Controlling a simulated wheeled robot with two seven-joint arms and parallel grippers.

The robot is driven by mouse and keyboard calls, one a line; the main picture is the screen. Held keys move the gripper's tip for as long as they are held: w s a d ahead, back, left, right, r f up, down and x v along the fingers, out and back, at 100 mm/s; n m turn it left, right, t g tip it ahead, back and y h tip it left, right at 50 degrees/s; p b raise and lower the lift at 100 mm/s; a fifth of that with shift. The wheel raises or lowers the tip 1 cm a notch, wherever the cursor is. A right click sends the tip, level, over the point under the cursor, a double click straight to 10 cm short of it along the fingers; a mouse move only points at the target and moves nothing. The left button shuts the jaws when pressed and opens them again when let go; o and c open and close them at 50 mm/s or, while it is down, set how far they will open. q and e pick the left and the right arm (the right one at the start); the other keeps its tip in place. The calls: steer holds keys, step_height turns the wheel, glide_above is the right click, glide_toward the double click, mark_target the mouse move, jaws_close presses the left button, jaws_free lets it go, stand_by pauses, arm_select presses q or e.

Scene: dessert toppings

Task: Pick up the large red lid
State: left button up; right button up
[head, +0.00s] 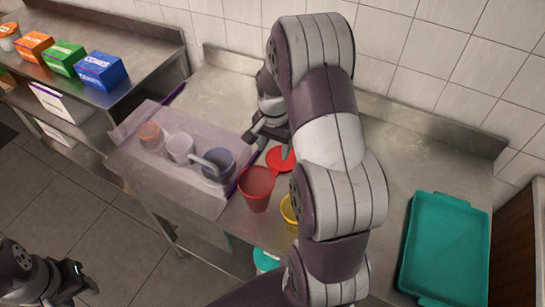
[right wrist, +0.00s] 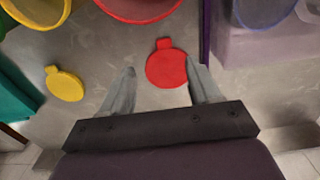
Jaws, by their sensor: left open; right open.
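The large red lid (head: 281,159) is a flat round disc with a small tab. It lies on the metal counter behind the red container (head: 256,188). In the right wrist view the red lid (right wrist: 167,70) shows between my right gripper's fingertips, its right edge close to the right finger. My right gripper (head: 262,138) is open and empty, left of and above the lid in the head view; I cannot tell its height over the counter. My left gripper (head: 86,288) is open at the lower left, far from the lid.
A yellow container (head: 288,210) is partly hidden by my right arm. A yellow lid (right wrist: 65,84) lies apart in the wrist view. A tray (head: 150,182) with several cups stands left. A teal tray (head: 446,248) is at right. Colored boxes (head: 100,70) stand on another counter.

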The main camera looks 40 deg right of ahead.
mark_target(272, 170)
steer(key=f, duration=0.3)
steer(key=f+p, duration=0.1)
steer(key=f, duration=0.3)
steer(key=f+p, duration=0.1)
steer(key=f, duration=0.2)
steer(key=shift+w+f, duration=0.25)
steer(key=shift+w, duration=0.05)
steer(key=shift+w+d+f, duration=0.1)
steer(key=shift+w+f, duration=0.05)
steer(key=shift+f, duration=0.3)
steer(key=c, duration=1.1)
